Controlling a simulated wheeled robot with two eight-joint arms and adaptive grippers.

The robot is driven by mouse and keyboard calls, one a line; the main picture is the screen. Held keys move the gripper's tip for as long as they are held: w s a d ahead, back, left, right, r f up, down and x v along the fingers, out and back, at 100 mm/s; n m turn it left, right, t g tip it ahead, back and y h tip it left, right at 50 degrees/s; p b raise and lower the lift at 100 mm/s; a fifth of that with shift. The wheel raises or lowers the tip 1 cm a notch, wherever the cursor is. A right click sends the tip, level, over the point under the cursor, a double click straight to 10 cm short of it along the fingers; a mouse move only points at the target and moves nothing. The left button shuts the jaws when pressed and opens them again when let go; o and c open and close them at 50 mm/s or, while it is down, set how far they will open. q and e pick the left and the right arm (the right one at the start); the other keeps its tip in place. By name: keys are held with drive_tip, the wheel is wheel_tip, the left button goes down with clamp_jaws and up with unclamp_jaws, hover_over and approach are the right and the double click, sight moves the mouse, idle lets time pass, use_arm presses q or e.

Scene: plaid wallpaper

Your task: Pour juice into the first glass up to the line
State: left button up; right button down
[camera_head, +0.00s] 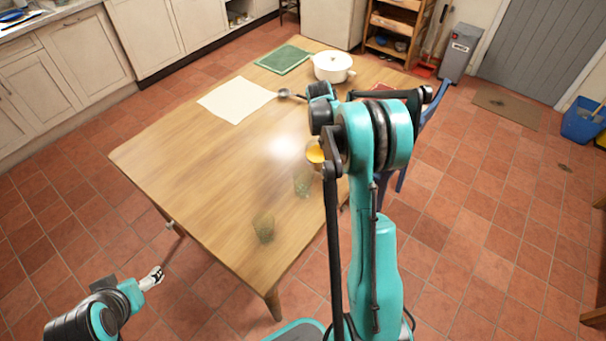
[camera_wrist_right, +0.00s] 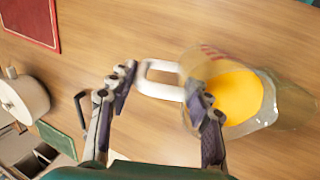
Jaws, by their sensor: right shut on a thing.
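A clear jug of orange juice (camera_head: 315,154) is at the table's right side, partly hidden by my right arm. In the right wrist view the juice jug (camera_wrist_right: 236,92) has a white handle (camera_wrist_right: 160,80) between the fingers of my right gripper (camera_wrist_right: 165,92), which is shut on it. Two greenish clear glasses stand on the table, one near the front edge (camera_head: 263,228) and one closer to the jug (camera_head: 303,183). Any fill line is too small to see. My left gripper (camera_head: 153,278) is off the table's left front; its opening is unclear.
The wooden table (camera_head: 190,150) is mostly clear at left and centre. A blue chair (camera_head: 437,98) stands at the right.

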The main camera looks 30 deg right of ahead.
drive_tip(key=shift+s+a+r+t+h+p, duration=0.25)
drive_tip(key=shift+a+r+h, duration=0.2)
drive_tip(key=shift+r, duration=0.4)
drive_tip(key=shift+s+a+r+t+h+p, duration=0.1)
drive_tip(key=shift+a+r+h+p, duration=0.3)
drive_tip(key=shift+r, duration=0.4)
drive_tip(key=shift+a+r, duration=0.15)
drive_tip(key=shift+r, duration=0.05)
drive_tip(key=shift+s+a+r+t+h, duration=0.3)
drive_tip(key=shift+s+a+r+h, duration=0.05)
drive_tip(key=shift+a+r+h, duration=0.35)
drive_tip(key=shift+s+a+r+t+h, duration=0.25)
drive_tip(key=shift+s+a+r+h, duration=0.1)
drive_tip(key=shift+a+r+h, duration=0.35)
idle(3.8)
